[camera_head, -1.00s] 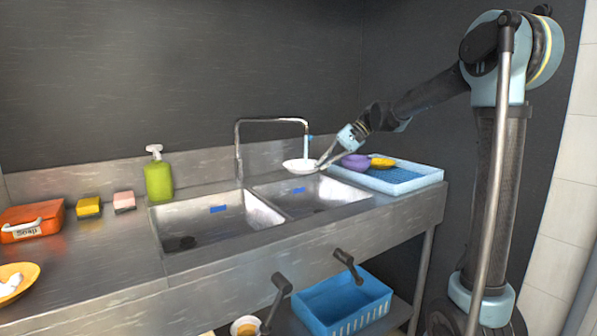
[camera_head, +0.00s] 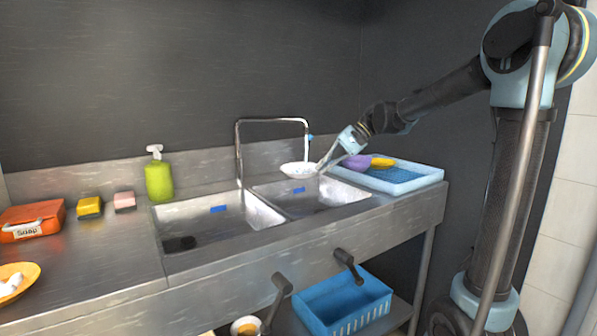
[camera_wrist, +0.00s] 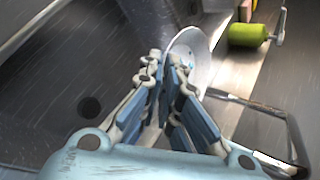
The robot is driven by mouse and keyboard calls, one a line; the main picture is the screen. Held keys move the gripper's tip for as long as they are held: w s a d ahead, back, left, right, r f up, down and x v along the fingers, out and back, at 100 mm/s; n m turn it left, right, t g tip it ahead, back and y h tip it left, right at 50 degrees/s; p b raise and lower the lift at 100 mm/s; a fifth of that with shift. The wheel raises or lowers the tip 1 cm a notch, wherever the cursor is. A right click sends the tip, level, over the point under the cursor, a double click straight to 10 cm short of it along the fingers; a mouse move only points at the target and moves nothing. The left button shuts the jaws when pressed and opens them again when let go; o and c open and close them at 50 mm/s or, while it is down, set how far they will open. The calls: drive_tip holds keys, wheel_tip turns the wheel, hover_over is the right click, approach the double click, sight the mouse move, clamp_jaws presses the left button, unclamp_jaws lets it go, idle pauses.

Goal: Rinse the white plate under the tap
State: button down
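The white plate (camera_head: 298,170) is held over the right sink basin, below the tap's spout. It also shows in the wrist view (camera_wrist: 200,60), standing out beyond the fingers. My gripper (camera_head: 324,166) is shut on the plate's right edge; its blue fingers (camera_wrist: 174,85) pinch the rim in the wrist view. The tap (camera_head: 272,121) is a tall bent metal pipe with a small blue part at its spout end. I cannot make out any running water.
A blue rack (camera_head: 405,182) with purple and yellow dishes stands right of the sink. A green soap bottle (camera_head: 159,178), yellow sponge (camera_head: 89,207), pink sponge (camera_head: 124,201) and orange soap box (camera_head: 33,220) stand left. A blue crate (camera_head: 345,308) is below. The left basin (camera_head: 205,225) is empty.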

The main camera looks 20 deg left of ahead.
drive_tip(key=shift+s+d, duration=0.2)
drive_tip(key=shift+s, duration=1.25)
drive_tip(key=shift+s, duration=0.1)
drive_tip(key=s+r, duration=0.4)
drive_tip(key=shift+s+d, duration=0.35)
idle(0.5)
idle(0.4)
